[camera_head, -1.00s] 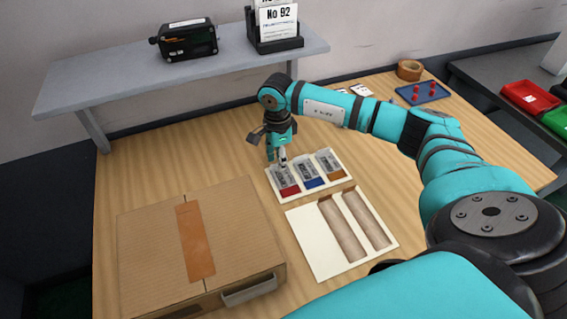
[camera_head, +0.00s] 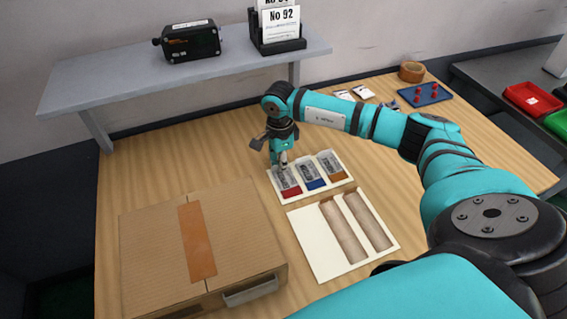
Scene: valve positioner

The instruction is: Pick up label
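Several small grey labels sit in a white tray (camera_head: 323,184) on the wooden table. One lies over a red patch (camera_head: 291,191), one over a blue patch (camera_head: 316,183) and one over an orange patch (camera_head: 337,175). My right gripper (camera_head: 282,168) points down over the left label (camera_head: 288,178), the one by the red patch. Its fingers partly cover that label. The fingertips are too small to tell whether they are open, shut or touching it. My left gripper is not in view.
A closed cardboard box (camera_head: 152,252) stands at left. A grey shelf (camera_head: 110,82) carries a black device (camera_head: 190,40) and a card stand (camera_head: 278,44). A blue tray (camera_head: 425,94) with red pieces lies at back right.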

